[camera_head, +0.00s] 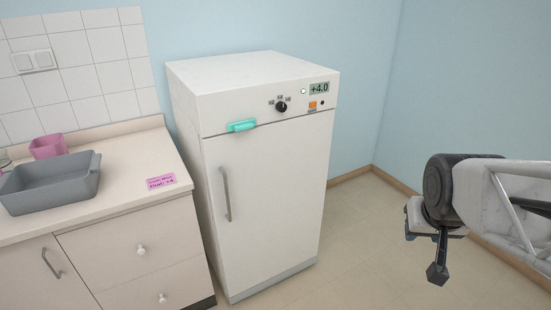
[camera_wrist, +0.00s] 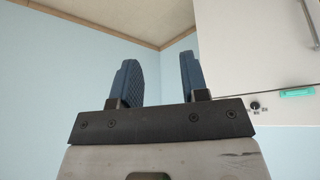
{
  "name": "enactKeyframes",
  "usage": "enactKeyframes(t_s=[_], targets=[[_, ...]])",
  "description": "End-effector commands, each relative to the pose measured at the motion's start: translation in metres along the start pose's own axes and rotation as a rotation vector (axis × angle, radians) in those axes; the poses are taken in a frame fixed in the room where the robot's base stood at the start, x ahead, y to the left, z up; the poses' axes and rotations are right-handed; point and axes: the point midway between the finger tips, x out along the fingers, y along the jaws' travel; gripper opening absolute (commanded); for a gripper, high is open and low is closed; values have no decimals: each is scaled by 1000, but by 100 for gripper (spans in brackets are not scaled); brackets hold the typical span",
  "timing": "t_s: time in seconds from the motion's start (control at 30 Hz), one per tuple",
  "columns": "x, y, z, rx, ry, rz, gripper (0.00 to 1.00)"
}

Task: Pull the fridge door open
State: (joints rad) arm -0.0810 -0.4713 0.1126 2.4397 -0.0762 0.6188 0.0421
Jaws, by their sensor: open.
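The white fridge (camera_head: 262,190) stands in the middle of the head view with its door (camera_head: 275,190) shut. A grey vertical bar handle (camera_head: 225,194) is on the door's left side. The wrist view shows part of the door (camera_wrist: 250,50) at the upper right, upside down, with the handle (camera_wrist: 310,22) at the picture's edge. My gripper (camera_head: 437,272) is to the right of the fridge, well apart from it. In the wrist view its two blue fingers (camera_wrist: 157,80) are spread with nothing between them.
A counter (camera_head: 120,190) with a grey tub (camera_head: 50,190), a pink cup (camera_head: 47,146) and a pink label (camera_head: 161,182) stands left of the fridge. A teal piece (camera_head: 242,126) is on the fridge's upper front, below the dial (camera_head: 281,107) and display (camera_head: 319,88). The floor (camera_head: 350,240) between fridge and gripper is clear.

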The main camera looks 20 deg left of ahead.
Motion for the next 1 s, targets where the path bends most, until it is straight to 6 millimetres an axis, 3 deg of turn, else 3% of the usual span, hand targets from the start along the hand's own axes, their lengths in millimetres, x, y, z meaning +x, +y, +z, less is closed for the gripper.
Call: enactKeyframes(t_s=[0.2,0.5,1.0], targets=[[34,-23,-56,-63,111,-16,41],[80,-67,-124,-148,268,-58,41],[160,-171,-209,-281,523,-190,41]])
